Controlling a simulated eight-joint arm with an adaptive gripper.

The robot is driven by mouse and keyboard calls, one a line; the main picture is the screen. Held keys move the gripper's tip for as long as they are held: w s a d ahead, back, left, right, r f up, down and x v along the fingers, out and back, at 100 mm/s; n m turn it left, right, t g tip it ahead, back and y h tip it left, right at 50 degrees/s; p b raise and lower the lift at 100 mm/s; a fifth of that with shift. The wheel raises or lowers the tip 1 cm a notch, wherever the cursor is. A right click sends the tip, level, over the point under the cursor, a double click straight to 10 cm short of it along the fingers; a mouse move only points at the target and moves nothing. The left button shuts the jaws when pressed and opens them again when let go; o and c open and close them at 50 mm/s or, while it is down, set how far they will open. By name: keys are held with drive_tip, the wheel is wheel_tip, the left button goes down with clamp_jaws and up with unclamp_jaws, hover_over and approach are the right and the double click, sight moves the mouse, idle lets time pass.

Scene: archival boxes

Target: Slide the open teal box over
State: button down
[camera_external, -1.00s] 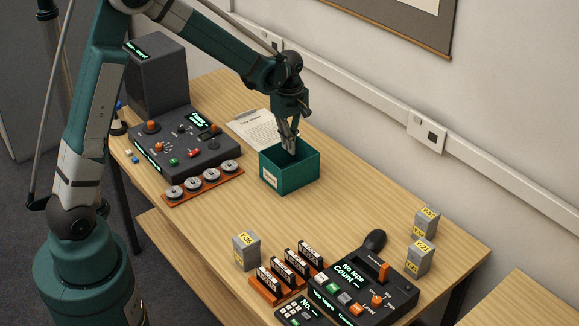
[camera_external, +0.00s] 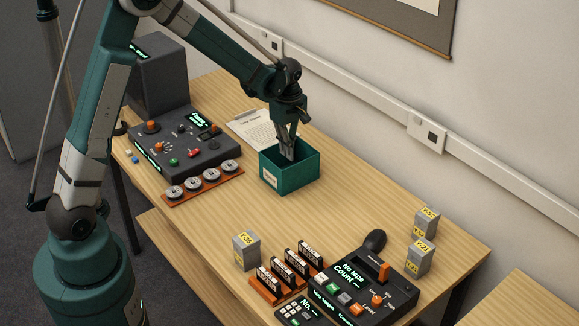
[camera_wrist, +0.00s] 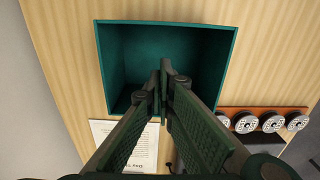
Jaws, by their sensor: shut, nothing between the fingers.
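The open teal box (camera_external: 291,180) stands upright on the wooden table, with a small pale label on its front. It also shows in the wrist view (camera_wrist: 228,66), where its inside looks empty. My gripper (camera_external: 287,156) points down into the box's open top, with its fingertips below the rim. In the wrist view my gripper (camera_wrist: 166,68) has its fingertips together, over the box's lower inner side, with nothing between them. I cannot tell whether the fingers touch a wall.
A printed sheet (camera_external: 252,128) lies behind the box. A dark control console (camera_external: 180,146) and an orange rack of reels (camera_external: 203,183) are to the left. Grey small boxes (camera_external: 246,251) and a tape counter unit (camera_external: 362,285) stand toward the front. Bare table lies right of the box.

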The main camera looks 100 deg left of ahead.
sight(336, 213)
wheel_tip(336, 213, down, 8)
drive_tip(key=shift+r+b, duration=0.25)
drive_tip(key=shift+b, duration=0.2)
drive_tip(key=shift+w+d, duration=0.75)
drive_tip(key=shift+d, duration=0.05)
drive_tip(key=shift+w+d, duration=0.65)
drive_tip(key=w+d+b, duration=0.1)
drive_tip(key=w+d, duration=0.6)
drive_tip(key=w+d+b, duration=0.2)
drive_tip(key=w+d, duration=0.5)
drive_tip(key=shift+w+d, duration=0.2)
drive_tip(key=shift+w, duration=0.05)
drive_tip(key=shift+s, duration=0.1)
